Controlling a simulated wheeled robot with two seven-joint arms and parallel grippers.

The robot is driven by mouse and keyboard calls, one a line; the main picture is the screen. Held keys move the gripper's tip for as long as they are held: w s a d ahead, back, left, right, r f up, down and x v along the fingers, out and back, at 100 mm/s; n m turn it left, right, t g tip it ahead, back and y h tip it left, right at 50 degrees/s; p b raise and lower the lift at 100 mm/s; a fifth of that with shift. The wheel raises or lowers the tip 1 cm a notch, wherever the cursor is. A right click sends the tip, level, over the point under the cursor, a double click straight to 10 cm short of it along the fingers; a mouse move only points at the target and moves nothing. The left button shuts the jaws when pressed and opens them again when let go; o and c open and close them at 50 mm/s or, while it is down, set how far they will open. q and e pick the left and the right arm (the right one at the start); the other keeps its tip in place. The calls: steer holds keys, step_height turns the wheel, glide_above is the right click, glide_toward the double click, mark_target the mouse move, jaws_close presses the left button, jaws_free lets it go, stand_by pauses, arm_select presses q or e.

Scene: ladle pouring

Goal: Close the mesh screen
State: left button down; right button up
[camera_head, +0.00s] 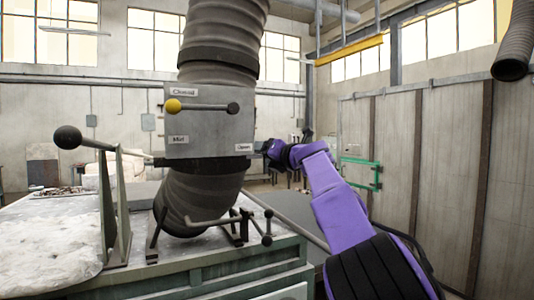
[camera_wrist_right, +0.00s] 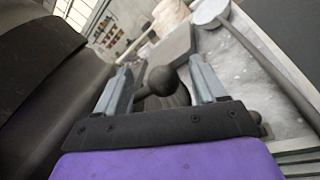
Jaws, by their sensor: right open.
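I cannot pick out a mesh screen for certain in either view. A grey duct box (camera_head: 209,128) with labels "Closed", "Mid" and "Open" sits on a ribbed duct. A lever (camera_head: 203,106) with a yellow knob at left and a dark knob at right crosses its front near "Closed". My right gripper (camera_head: 268,147) is at the box's right side, near "Open", with its fingers hard to make out. In the right wrist view the gripper (camera_wrist_right: 161,82) is open, with a dark ball knob (camera_wrist_right: 160,80) between its fingers. I cannot tell whether they touch it. My left gripper is not in view.
A lever with a black ball (camera_head: 67,137) reaches out at left beside an upright metal bracket (camera_head: 115,210). Smaller levers (camera_head: 215,222) stand at the duct's base on the green-sided bench (camera_head: 215,269). A green frame (camera_head: 360,173) is by the right wall.

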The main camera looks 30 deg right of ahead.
steer(key=shift+w+a+r, duration=0.1)
steer(key=shift+a, duration=0.3)
steer(key=s+d+b, duration=0.1)
steer(key=s+b, duration=0.4)
steer(key=s, duration=0.5)
steer(key=shift+s+d+b, duration=0.15)
steer(key=shift+d+b, duration=0.15)
steer(key=shift+d, duration=0.1)
